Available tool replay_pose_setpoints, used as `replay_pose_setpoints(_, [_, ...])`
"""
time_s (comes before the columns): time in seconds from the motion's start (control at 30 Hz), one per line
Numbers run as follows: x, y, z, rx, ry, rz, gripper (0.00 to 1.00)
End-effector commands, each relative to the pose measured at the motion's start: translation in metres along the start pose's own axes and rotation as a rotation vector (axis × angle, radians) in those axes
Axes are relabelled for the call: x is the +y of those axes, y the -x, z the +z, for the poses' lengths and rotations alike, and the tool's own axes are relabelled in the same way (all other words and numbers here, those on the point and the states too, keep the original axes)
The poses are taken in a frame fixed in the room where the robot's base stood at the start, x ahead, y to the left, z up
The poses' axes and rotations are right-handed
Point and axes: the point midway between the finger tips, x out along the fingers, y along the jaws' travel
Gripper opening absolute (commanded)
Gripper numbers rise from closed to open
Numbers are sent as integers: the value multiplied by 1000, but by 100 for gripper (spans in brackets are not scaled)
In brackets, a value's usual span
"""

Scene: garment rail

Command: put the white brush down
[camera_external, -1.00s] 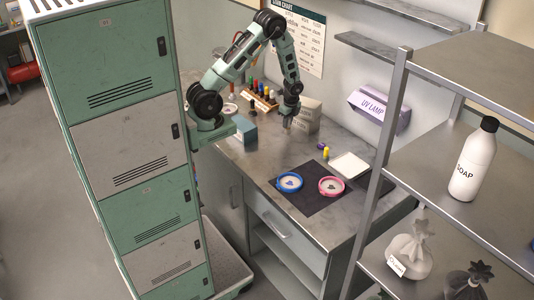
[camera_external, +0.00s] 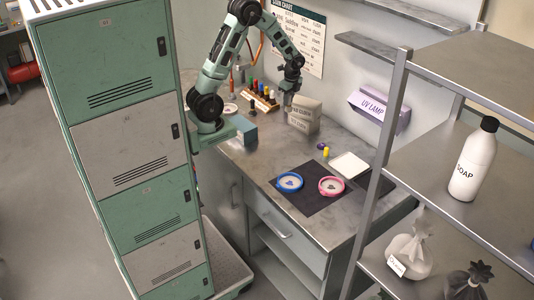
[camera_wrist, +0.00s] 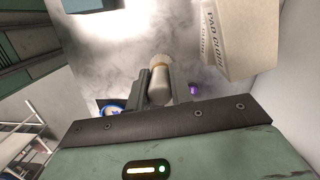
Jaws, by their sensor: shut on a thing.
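The white brush (camera_wrist: 158,83) stands out in the wrist view as a cream, rounded handle with a pale, wider tip. My gripper (camera_wrist: 160,74) is shut on it, with one finger on each side. In the external view my gripper (camera_external: 288,102) is above the back of the grey worktop (camera_external: 262,168), just left of the cloth boxes (camera_external: 303,116). The brush is too small to make out there. The worktop lies blurred beyond the brush in the wrist view.
A black mat (camera_external: 312,203) holds a blue dish (camera_external: 289,182) and a pink dish (camera_external: 332,186). The middle worktop is clear.

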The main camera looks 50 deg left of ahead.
Motion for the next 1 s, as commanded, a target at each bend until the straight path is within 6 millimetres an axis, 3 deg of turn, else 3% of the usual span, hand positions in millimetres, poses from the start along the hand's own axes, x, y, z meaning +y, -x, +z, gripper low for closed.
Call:
replay_pose_setpoints(0.27, [-36,-15,40,13,-121,-8,0])
replay_pose_setpoints(0.37, [-52,-21,64,17,-185,-13,0])
replay_pose_setpoints(0.57, [-85,-33,134,25,-349,-34,0])
replay_pose_setpoints(0.7, [-99,-40,194,26,-472,-52,0])
replay_pose_setpoints(0.9, [-103,-45,276,17,-631,-76,0])
replay_pose_setpoints(1.0, [-100,-45,305,11,-688,-84,0])
